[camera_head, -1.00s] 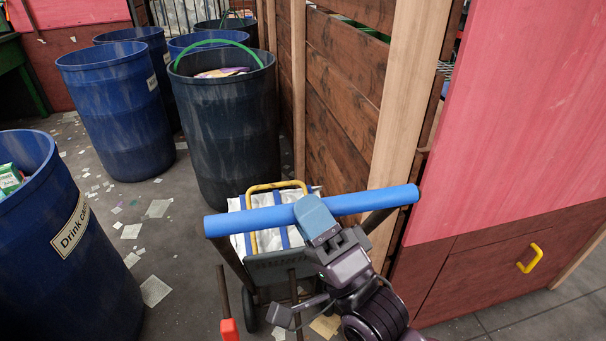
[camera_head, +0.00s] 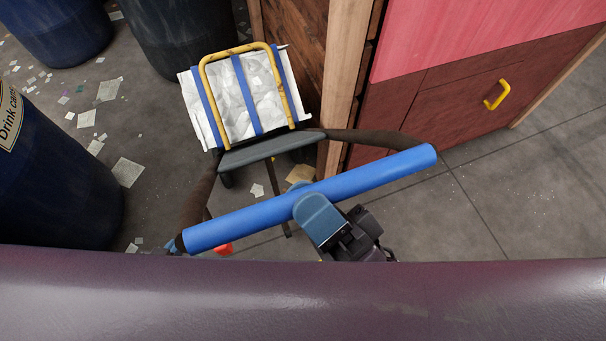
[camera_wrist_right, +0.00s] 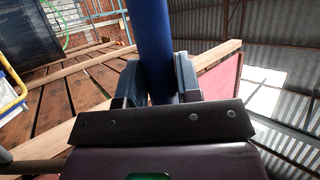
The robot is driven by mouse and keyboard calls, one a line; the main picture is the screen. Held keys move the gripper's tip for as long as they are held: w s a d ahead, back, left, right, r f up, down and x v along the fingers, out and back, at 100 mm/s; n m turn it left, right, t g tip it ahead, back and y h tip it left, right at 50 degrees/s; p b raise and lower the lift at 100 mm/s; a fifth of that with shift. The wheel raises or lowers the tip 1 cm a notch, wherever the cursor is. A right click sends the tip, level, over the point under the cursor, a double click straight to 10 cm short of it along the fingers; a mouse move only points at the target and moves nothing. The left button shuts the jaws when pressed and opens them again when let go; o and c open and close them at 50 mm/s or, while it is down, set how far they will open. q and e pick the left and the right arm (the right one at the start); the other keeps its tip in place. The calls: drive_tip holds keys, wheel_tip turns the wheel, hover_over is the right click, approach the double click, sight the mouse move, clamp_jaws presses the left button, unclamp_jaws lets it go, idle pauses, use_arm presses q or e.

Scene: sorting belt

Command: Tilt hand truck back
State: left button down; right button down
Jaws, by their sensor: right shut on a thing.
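The hand truck's blue handle bar (camera_head: 375,178) runs slantwise across the middle of the head view, its right end higher in the picture. My right gripper (camera_head: 313,208) is shut on the bar near its middle. In the right wrist view the blue bar (camera_wrist_right: 153,45) stands between the two fingers (camera_wrist_right: 160,80). The hand truck's yellow frame (camera_head: 209,92) lies beyond the handle, with a white load (camera_head: 282,85) held by blue straps. Its dark side rails run from the handle to the frame. The wheels are mostly hidden. My left gripper is not in view.
A blue bin labelled "Drink cans" (camera_head: 50,180) stands at the left, with more bins (camera_head: 180,35) at the back. A wooden post (camera_head: 345,85) and a red cabinet (camera_head: 430,110) with a yellow handle (camera_head: 497,95) stand close on the right. Floor at lower right is clear.

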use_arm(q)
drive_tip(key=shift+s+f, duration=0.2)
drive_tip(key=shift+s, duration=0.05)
use_arm(e)
drive_tip(key=shift+s+f, duration=0.1)
drive_tip(key=shift+f, duration=0.45)
drive_tip(key=c, duration=0.8)
unclamp_jaws()
drive_tip(key=shift+r, duration=0.15)
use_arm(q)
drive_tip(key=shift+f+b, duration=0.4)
use_arm(e)
drive_tip(key=v, duration=1)
drive_tip(key=shift+s+d, duration=0.2)
drive_tip(key=shift+d, duration=0.1)
